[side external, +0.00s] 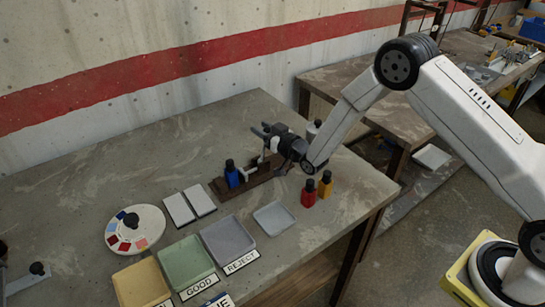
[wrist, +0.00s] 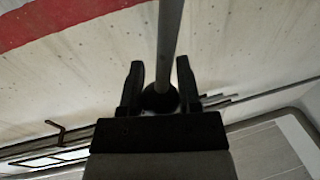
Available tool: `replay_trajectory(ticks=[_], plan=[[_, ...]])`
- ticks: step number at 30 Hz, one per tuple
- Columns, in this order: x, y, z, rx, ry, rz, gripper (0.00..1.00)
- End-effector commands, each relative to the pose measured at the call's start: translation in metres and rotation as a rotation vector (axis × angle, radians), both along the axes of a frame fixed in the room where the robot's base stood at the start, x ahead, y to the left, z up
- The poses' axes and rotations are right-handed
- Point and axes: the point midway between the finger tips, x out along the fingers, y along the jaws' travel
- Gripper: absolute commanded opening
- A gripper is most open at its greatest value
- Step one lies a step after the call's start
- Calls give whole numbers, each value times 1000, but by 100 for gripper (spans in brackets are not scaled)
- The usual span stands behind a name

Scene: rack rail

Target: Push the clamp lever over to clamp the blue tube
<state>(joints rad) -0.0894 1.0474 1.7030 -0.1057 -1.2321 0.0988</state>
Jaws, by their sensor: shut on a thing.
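The blue tube (side external: 232,176) stands upright with a dark cap at the left end of a brown rack rail (side external: 262,178). A pale clamp piece (side external: 249,172) lies on the rail just right of the tube. My gripper (side external: 265,131) is above and behind the rail, its fingers pointing left. In the wrist view, my gripper (wrist: 160,85) has a grey rod (wrist: 170,40) with a dark round end between its fingers, which looks like the clamp lever. It is shut on this lever. The side view hides most of the lever, so its exact tilt cannot be told.
Red (side external: 309,194) and amber (side external: 325,185) bottles stand right of the rail, and a grey capped bottle (side external: 313,130) behind my wrist. The back left table is clear.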

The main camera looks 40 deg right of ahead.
Motion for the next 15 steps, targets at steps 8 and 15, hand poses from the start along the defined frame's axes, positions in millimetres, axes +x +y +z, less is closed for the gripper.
replay_trajectory(ticks=[8,15], plan=[[-1,-13,-6,134,5,1,0],[-1,-13,-6,143,5,2,0]])
